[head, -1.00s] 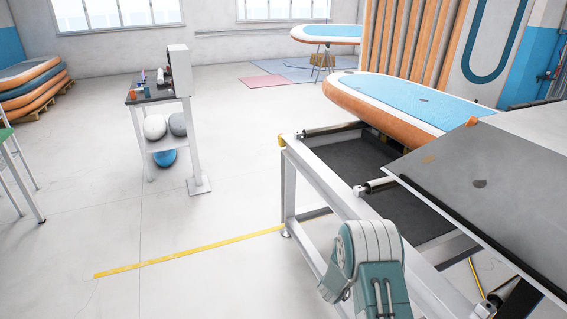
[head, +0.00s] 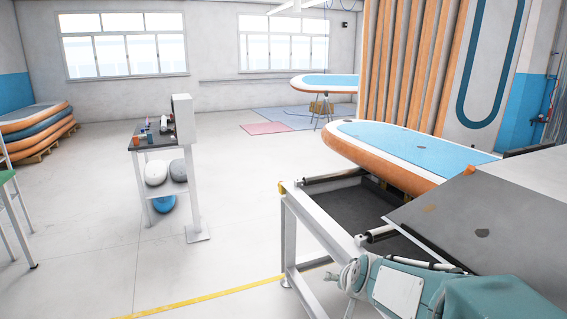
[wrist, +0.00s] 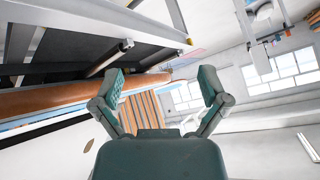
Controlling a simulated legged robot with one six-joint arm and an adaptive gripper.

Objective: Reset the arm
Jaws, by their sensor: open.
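My gripper (wrist: 162,88) shows in the wrist view with its two green fingers spread wide apart. It is open and nothing is between the fingers. In the head view part of my green and grey arm (head: 400,290) lies across the lower right, in front of the white-framed table. My gripper's fingers cannot be made out in the head view.
A white roller table (head: 312,222) with a grey sheet (head: 490,225) fills the right. An orange-edged blue board (head: 410,150) lies behind it. A small shelf stand (head: 192,215) stands left of centre. Stacked boards (head: 35,130) sit far left. Floor between is clear.

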